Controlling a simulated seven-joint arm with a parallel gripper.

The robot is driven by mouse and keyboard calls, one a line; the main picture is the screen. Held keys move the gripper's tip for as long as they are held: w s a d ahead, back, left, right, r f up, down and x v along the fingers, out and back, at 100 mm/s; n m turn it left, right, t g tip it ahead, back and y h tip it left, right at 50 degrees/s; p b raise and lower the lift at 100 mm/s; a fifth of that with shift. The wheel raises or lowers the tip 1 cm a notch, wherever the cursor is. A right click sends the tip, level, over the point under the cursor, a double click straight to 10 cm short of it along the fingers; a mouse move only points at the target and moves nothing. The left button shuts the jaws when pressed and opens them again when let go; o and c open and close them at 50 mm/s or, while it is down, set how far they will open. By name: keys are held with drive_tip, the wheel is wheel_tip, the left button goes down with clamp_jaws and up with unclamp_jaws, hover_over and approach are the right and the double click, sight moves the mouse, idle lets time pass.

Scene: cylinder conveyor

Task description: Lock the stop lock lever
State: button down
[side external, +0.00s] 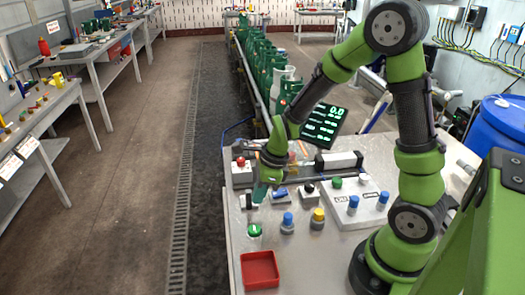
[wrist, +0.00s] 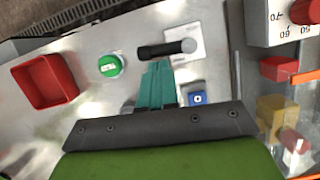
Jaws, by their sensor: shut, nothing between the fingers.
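The stop lock lever (wrist: 168,48) has a black handle and a grey rounded end over a white plate (wrist: 190,38) on the metal table. Its handle lies sideways across the wrist view. In the side external view a small dark part on a pale plate (side external: 248,202), beside my gripper, looks like this lever. My gripper (wrist: 158,66) has teal fingers, closed together and empty. Its tips are just below the handle in the wrist view; I cannot tell whether they touch it. In the side external view my gripper (side external: 261,194) points down, low over the table's left part.
A green button (wrist: 110,66) and a red tray (wrist: 38,66) are left of the lever. A small blue switch (wrist: 197,98) is close to the fingers' right. Blue (side external: 287,221) and yellow (side external: 317,216) knobs stand nearby. Green gas cylinders (side external: 263,62) line the conveyor behind.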

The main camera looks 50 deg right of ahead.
drive_tip(key=shift+w+a+m+h, duration=0.15)
drive_tip(key=shift+a+m+h, duration=0.25)
drive_tip(key=shift+m, duration=0.6)
drive_tip(key=shift+w+a+m+t, duration=0.3)
drive_tip(key=shift+a+m, duration=0.3)
drive_tip(key=shift+m, duration=0.7)
drive_tip(key=shift+w+a, duration=0.8)
drive_tip(key=shift+w, duration=1.4)
drive_tip(key=s+a, duration=0.1)
drive_tip(key=s+a+r, duration=0.1)
drive_tip(key=s, duration=0.1)
drive_tip(key=shift+s+a, duration=0.1)
drive_tip(key=shift+a, duration=0.25)
wheel_tip(320, 180, up, 9)
drive_tip(key=s+a, duration=0.1)
drive_tip(key=s, duration=0.1)
drive_tip(key=shift+a+r, duration=0.2)
drive_tip(key=shift+a, duration=0.1)
